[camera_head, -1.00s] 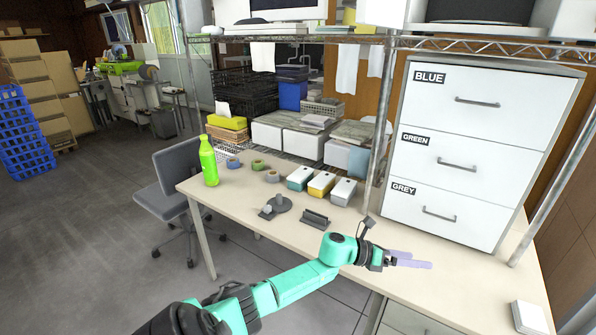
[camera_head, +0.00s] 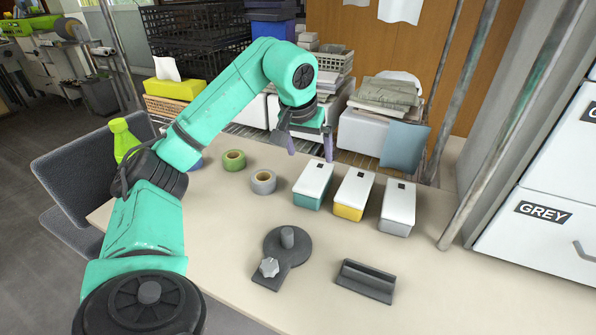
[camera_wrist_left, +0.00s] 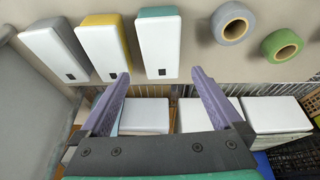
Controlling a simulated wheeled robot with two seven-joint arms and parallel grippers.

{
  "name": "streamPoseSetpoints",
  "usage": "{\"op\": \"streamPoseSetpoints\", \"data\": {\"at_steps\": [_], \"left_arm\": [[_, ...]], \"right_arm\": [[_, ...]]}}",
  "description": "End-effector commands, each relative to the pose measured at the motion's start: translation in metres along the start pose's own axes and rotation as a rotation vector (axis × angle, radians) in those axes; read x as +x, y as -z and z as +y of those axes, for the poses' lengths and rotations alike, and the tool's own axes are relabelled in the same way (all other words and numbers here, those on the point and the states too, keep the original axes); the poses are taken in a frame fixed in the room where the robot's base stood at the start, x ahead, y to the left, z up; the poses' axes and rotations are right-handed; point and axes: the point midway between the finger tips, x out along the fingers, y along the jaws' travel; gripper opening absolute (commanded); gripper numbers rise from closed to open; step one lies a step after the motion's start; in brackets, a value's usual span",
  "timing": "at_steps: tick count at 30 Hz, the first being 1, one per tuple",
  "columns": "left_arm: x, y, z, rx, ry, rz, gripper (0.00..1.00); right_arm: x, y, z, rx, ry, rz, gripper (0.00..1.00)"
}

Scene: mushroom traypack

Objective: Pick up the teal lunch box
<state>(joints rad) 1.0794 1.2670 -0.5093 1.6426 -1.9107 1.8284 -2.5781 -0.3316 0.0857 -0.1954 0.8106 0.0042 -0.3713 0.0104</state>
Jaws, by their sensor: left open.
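The teal lunch box (camera_head: 313,184) has a white lid and a teal base and stands on the table, leftmost of a row of three boxes. It also shows in the left wrist view (camera_wrist_left: 158,46), just beyond the fingertips. My left gripper (camera_head: 310,155) is open and empty, with purple fingers pointing down, above and behind the far end of the teal box. In the left wrist view the gripper (camera_wrist_left: 160,78) has its two fingers spread on either side of the teal box's near end. Whether they touch it cannot be told. My right gripper is not in view.
A yellow box (camera_head: 354,194) and a grey box (camera_head: 397,208) stand close to the right of the teal one. A grey tape roll (camera_head: 263,182) and a green tape roll (camera_head: 234,160) lie left. A dark round holder (camera_head: 288,250) and a dark block (camera_head: 365,281) lie in front.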

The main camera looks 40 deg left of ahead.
Motion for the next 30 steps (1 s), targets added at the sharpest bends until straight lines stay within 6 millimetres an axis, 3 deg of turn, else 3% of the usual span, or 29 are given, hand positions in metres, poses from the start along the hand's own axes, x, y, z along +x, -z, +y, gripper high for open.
{"op": "streamPoseSetpoints", "data": {"at_steps": [4,10,21,24,30], "left_arm": [[0.018,-0.002,-0.006,0.023,0.029,0.003,1.00],[0.071,-0.002,-0.007,0.020,0.026,0.001,1.00],[0.132,0.000,-0.006,0.018,0.022,0.002,1.00],[0.143,0.000,-0.006,0.019,0.022,0.003,1.00],[0.143,0.001,-0.006,0.019,0.022,0.005,1.00]], "right_arm": [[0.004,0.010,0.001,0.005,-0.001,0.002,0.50],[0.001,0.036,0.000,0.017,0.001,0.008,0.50],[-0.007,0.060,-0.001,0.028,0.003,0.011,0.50],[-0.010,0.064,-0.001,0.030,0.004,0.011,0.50],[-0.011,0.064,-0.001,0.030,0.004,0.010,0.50]]}}
